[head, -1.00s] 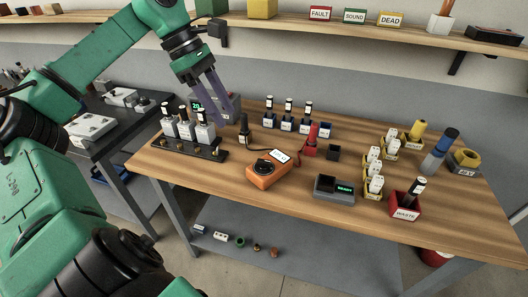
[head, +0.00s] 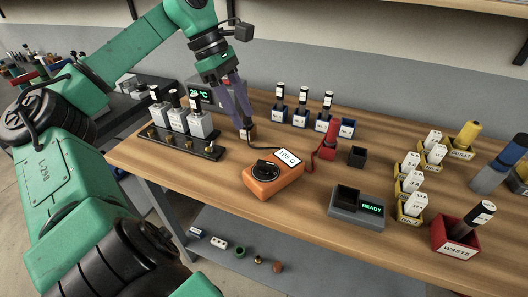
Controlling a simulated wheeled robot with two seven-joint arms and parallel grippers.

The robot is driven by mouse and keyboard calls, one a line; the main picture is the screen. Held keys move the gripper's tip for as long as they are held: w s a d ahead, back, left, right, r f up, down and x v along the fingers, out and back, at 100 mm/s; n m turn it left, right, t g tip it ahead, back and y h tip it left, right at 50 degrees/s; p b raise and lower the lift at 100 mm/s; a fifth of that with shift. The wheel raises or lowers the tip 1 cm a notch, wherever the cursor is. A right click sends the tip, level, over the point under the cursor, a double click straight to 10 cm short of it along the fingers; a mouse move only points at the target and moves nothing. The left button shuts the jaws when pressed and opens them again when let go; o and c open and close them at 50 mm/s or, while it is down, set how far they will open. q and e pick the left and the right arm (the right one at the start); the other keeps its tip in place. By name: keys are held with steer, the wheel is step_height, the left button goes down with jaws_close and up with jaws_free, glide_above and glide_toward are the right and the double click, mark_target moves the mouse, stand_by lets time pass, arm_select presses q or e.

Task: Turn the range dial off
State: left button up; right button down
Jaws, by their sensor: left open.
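The range dial (head: 265,168) is a black round knob on top of an orange meter (head: 272,184) at mid-bench. The meter's pale display (head: 288,157) is lit, its small reading hard to make out. My left gripper (head: 243,122) is open, pointing down behind and left of the meter, apart from the dial. Its fingertips are at a black probe (head: 248,131) standing in a small holder; I cannot tell whether they touch it. My right gripper is not in view.
A red probe (head: 330,136) stands right of the meter, with a cable running to it. A grey READY box (head: 357,207), yellow bins and a red WASTE bin (head: 456,236) are right. The bench before the meter is clear.

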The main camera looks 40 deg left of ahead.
mark_target(265, 162)
arm_select(q)
steer(key=b+x, duration=0.2)
steer(key=x, duration=1)
steer(key=shift+d+f+b, duration=0.1)
steer(key=shift+b, duration=0.25)
steer(key=shift+d+f, duration=0.2)
steer(key=shift+f, duration=0.25)
jaws_close()
